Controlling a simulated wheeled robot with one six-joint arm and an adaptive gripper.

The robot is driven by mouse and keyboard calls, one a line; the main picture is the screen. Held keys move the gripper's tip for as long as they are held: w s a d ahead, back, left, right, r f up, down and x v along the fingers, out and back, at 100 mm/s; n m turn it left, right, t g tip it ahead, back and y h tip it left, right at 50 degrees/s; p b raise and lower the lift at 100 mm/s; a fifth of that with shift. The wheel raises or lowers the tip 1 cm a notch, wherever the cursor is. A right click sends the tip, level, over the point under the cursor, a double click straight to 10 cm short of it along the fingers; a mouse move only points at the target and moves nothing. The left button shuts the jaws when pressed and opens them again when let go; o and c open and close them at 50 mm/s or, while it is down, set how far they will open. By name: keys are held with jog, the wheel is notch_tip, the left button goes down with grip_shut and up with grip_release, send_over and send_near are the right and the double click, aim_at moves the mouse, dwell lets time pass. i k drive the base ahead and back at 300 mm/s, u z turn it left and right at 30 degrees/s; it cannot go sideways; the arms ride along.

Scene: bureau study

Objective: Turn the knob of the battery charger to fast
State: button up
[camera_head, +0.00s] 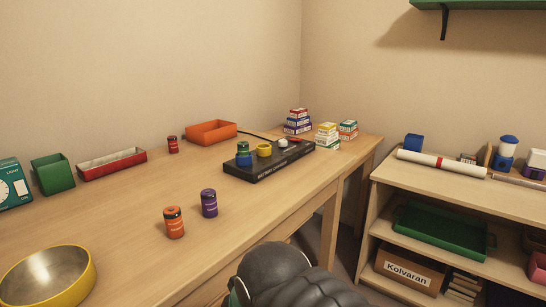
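The battery charger (262,172) is a flat black box with small, unreadable lettering on its front side, on the wooden desk near its right edge. On its top, at the left, a green-and-blue cylinder (243,155) stands upright. Beside it is a yellow ring-shaped holder (264,150) that looks empty. Further right is a small white round part, probably the knob (283,143), with a red spot near it. Its setting is too small to read. A dark, rounded part of my arm shows at the bottom, apart from the charger. My gripper's fingers are not visible.
Orange (174,223) and purple (209,204) batteries stand on the desk (130,215) in front of the charger. A yellow-rimmed bowl (88,268) is front left. An orange tray (211,132) and stacked small boxes (327,136) stand behind. A shelf unit (380,205) is at right.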

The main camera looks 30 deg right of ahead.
aim_at(282, 142)
jog(key=z, duration=0.35)
jog(key=k, duration=0.9)
jog(key=z, duration=3.7)
jog(key=i, duration=0.1)
jog(key=u, duration=2.1)
jog(key=i, duration=1.1)
jog(key=u, duration=0.7)
jog(key=i, duration=0.7)
jog(key=u, duration=1)
jog(key=i, duration=0.25)
jog(key=u, duration=0.3)
